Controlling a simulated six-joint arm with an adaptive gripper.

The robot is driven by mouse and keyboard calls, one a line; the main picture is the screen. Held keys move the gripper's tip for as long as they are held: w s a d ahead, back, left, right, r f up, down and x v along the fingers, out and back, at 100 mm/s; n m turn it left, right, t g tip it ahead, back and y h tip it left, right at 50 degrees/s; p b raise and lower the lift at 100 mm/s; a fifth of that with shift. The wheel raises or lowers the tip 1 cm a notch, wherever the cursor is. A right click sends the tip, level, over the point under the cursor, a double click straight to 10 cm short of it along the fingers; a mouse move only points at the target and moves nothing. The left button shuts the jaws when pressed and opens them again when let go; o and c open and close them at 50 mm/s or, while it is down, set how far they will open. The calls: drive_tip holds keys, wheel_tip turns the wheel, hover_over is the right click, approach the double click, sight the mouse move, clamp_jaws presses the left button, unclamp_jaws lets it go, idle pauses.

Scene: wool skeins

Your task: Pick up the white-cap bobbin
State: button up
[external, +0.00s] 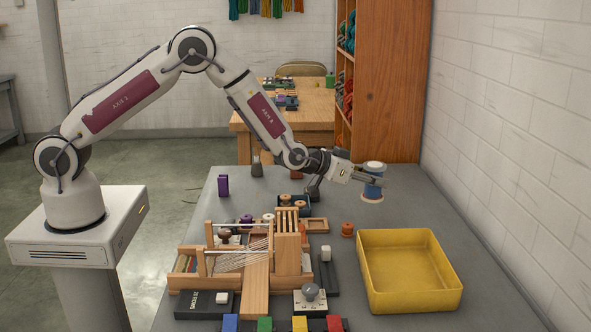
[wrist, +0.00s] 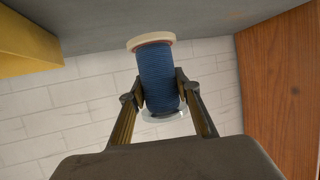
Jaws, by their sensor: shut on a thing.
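The white-cap bobbin (external: 372,183), wound with blue thread, is in the air above the grey table at the right of the external view. It stands about upright there, with a pale cap at the top and a pale flange below. My gripper (external: 371,179) is shut on it from the left side. In the wrist view the bobbin (wrist: 157,75) sits between the two fingers of my gripper (wrist: 160,92), which press on its blue winding. One end is pale wood-coloured, and the other, whitish end lies near the fingers.
A yellow tray (external: 452,296), empty, stands at the right of the table (external: 390,210). A small wooden loom (external: 255,285) with several bobbins and a control box is left of it.

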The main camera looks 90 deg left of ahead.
sight(370, 166)
drive_tip(key=shift+r, duration=1.55)
